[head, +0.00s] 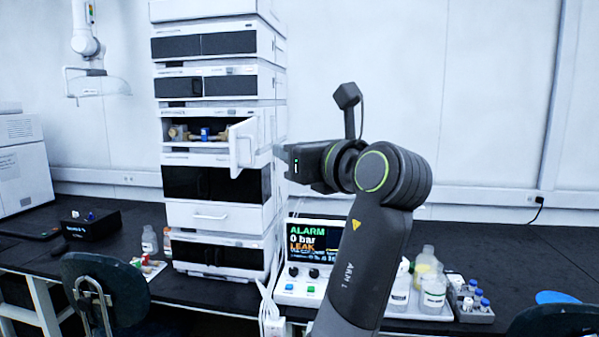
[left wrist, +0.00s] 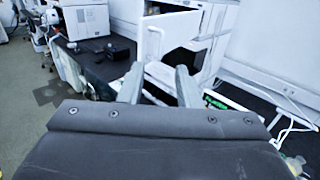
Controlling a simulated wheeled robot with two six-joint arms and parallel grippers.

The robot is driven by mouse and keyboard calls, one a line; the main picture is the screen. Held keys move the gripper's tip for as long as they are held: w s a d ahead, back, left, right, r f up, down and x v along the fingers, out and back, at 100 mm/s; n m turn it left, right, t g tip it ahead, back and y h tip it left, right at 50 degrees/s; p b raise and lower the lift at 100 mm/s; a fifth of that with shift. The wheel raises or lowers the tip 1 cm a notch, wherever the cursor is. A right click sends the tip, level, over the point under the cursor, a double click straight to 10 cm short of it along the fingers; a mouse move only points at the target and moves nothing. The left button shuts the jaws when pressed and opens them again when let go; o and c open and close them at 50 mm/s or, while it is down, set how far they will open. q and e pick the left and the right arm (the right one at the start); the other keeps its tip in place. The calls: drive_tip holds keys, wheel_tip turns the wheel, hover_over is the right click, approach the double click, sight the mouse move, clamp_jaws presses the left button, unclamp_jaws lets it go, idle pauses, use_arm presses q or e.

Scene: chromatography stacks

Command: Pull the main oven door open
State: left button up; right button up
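The main oven door (head: 243,146) is a white panel on the tall instrument stack. It stands swung out on the right side of an open compartment (head: 174,121), where brass-coloured fittings and a blue part show. In the left wrist view the door (left wrist: 178,31) and its pale upright handle (left wrist: 155,43) lie ahead of the fingers. My left gripper (head: 279,152) is just right of the door in the head view. In the left wrist view my left gripper (left wrist: 160,72) has its fingers apart with nothing visible between them. My right gripper is not in view.
A controller with an ALARM and LEAK screen (head: 313,240) stands right of the stack, partly behind my arm. Bottles (head: 432,289) and a vial rack (head: 470,302) stand farther right. A black box (head: 90,225) is on the left bench. Chairs (head: 103,290) stand in front.

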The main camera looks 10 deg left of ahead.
use_arm(q)
drive_tip(key=shift+s+d+b, duration=0.3)
drive_tip(key=shift+s+b, duration=0.1)
